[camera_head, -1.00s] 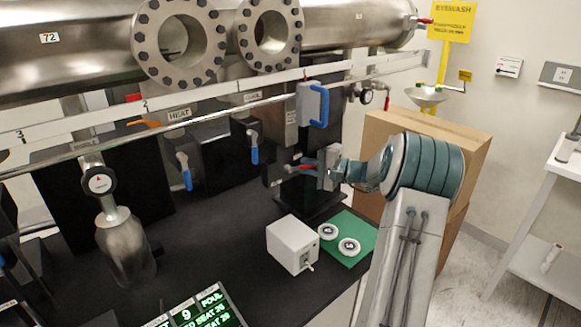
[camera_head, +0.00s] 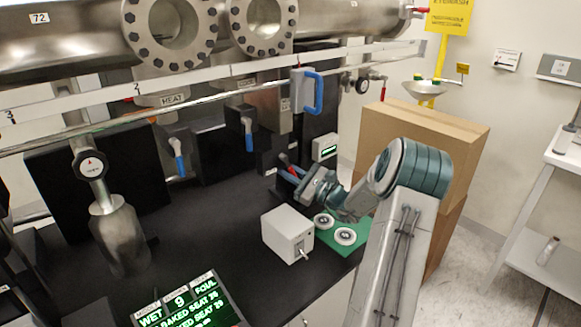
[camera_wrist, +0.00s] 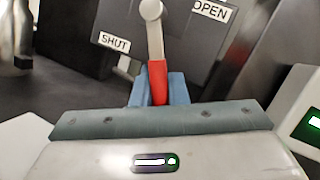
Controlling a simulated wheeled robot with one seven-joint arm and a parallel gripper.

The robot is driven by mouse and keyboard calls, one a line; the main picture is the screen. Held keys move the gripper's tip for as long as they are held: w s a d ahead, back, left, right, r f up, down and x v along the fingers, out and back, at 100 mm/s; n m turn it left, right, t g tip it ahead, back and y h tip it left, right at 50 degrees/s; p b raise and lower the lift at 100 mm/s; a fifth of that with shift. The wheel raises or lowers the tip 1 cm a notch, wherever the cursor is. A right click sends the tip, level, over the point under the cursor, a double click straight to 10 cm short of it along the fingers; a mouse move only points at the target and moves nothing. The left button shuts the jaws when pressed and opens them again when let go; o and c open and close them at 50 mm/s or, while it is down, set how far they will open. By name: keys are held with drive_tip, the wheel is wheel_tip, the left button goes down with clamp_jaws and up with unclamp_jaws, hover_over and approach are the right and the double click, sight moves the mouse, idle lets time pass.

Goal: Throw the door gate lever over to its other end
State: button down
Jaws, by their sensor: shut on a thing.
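The door gate lever shows in the wrist view as a grey arm with a red grip (camera_wrist: 157,80), hanging from a round pivot. It stands between a SHUT label (camera_wrist: 115,42) on the left and an OPEN label (camera_wrist: 211,12) on the upper right. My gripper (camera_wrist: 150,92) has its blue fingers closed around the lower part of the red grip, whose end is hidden. In the head view my gripper (camera_head: 287,174) is low at the back of the black bench, with a bit of red at its tips; the labels are not readable there.
A white box with a green display (camera_head: 325,147) stands close behind my wrist. A grey box (camera_head: 287,235) and a green mat (camera_head: 352,233) with two white discs lie in front. A blue-handled latch (camera_head: 313,92) is above. A cardboard box (camera_head: 440,135) stands right.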

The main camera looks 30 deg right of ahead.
drive_tip(key=shift+s+a+f+m+t+h+p, duration=0.15)
drive_tip(key=shift+a+m+t+h+p, duration=0.15)
drive_tip(key=shift+m, duration=0.6)
drive_tip(key=shift+a+f+m+t+h+p, duration=0.15)
drive_tip(key=shift+a+m+t, duration=0.25)
drive_tip(key=shift+m, duration=0.5)
drive_tip(key=c, duration=1.4)
unclamp_jaws()
drive_tip(key=shift+c, duration=0.2)
drive_tip(key=shift+r, duration=0.1)
drive_tip(key=s+d+b, duration=0.1)
drive_tip(key=s+d, duration=0.4)
drive_tip(key=s, duration=0.7)
drive_tip(key=shift+d+f+b, duration=0.25)
drive_tip(key=shift+d+b, duration=0.05)
drive_tip(key=shift+b, duration=0.05)
